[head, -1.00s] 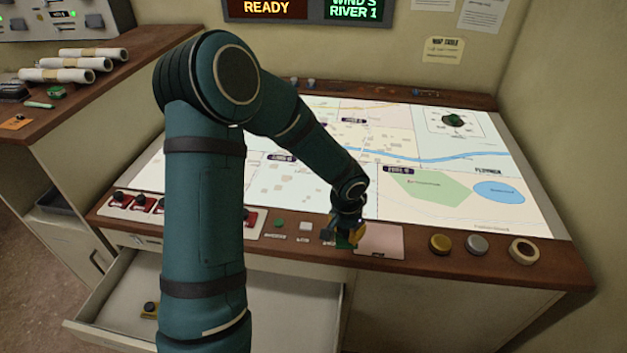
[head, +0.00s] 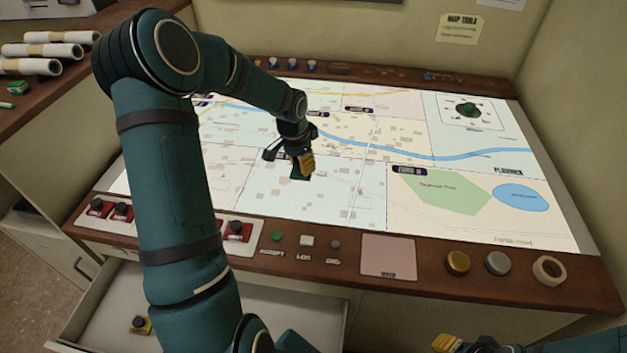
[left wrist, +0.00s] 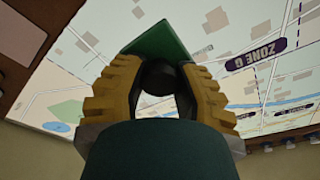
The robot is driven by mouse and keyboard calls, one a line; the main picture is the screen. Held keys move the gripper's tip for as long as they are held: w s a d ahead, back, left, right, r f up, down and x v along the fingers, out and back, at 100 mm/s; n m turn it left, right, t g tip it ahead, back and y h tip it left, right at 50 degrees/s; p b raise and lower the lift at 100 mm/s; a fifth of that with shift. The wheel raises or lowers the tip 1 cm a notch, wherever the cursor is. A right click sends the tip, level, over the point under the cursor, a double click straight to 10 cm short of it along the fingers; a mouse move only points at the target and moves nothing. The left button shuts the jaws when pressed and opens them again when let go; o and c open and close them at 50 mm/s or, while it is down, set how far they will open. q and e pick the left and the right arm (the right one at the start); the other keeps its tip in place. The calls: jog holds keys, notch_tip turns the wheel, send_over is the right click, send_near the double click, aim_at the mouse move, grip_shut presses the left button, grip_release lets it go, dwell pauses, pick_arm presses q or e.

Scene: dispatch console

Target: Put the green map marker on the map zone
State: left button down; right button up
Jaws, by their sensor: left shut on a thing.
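My left gripper (head: 300,162) is shut on the green map marker (head: 297,174) over the middle of the lit map (head: 350,205). In the left wrist view, the yellow fingers (left wrist: 160,82) close around the marker's dark round knob, and its green base (left wrist: 163,42) shows past the fingertips. I cannot tell whether the base touches the map. A "ZONE" label (left wrist: 262,66) shows beside the marker in the left wrist view. Part of my right gripper (head: 447,343) shows at the bottom edge, over the console's front; its jaw state is unclear.
An open drawer (head: 285,305) juts out below.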

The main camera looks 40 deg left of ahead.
pick_arm(q)
jog(key=shift+w+a, duration=0.1)
send_over(305, 194)
jog(key=f, duration=0.4)
jog(key=f+b, duration=0.1)
jog(key=f, duration=0.2)
jog(key=shift+s+a, duration=0.1)
jog(key=shift+s, duration=0.3)
jog(key=shift+f, duration=1.45)
jog(key=shift+f, duration=0.1)
jog(key=c, duration=0.7)
grip_release()
jog(key=shift+c, duration=0.2)
